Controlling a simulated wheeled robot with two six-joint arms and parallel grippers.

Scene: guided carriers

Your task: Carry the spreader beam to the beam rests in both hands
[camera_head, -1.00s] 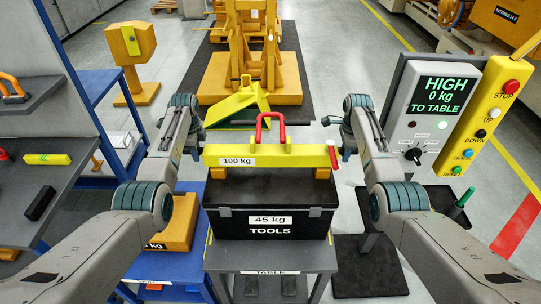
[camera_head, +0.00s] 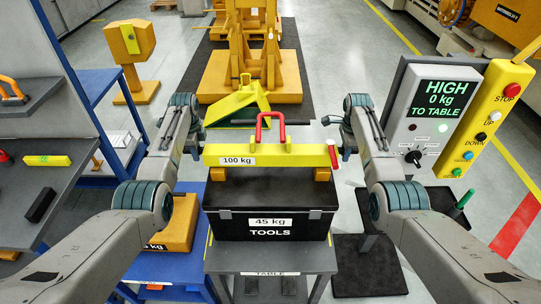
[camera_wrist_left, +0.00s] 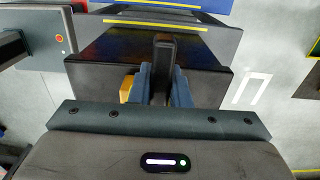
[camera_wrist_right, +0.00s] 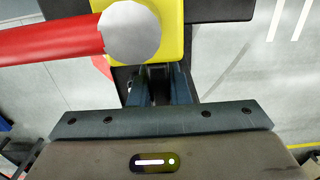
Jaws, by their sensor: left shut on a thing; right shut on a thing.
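The spreader beam (camera_head: 245,155) is a yellow bar marked 100 kg with a red shackle on top and a red pin near its right end. It lies level across the view, over the back of a black toolbox. Two orange blocks (camera_head: 217,174) (camera_head: 322,174), apparently the beam rests, show below its ends; I cannot tell whether it touches them. My left gripper (camera_head: 198,150) is at the beam's left end, shut on a dark bar (camera_wrist_left: 165,58). My right gripper (camera_head: 345,152) is at the right end, shut on a dark stub beside the yellow end (camera_wrist_right: 172,30).
The black toolbox (camera_head: 225,222), marked 45 kg TOOLS, stands on the grey table (camera_head: 272,262). A control panel (camera_head: 432,110) reads HIGH, 0 kg, TO TABLE. A blue-framed shelf (camera_head: 45,165) stands left, a yellow lift (camera_head: 250,80) behind. Open floor lies behind right.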

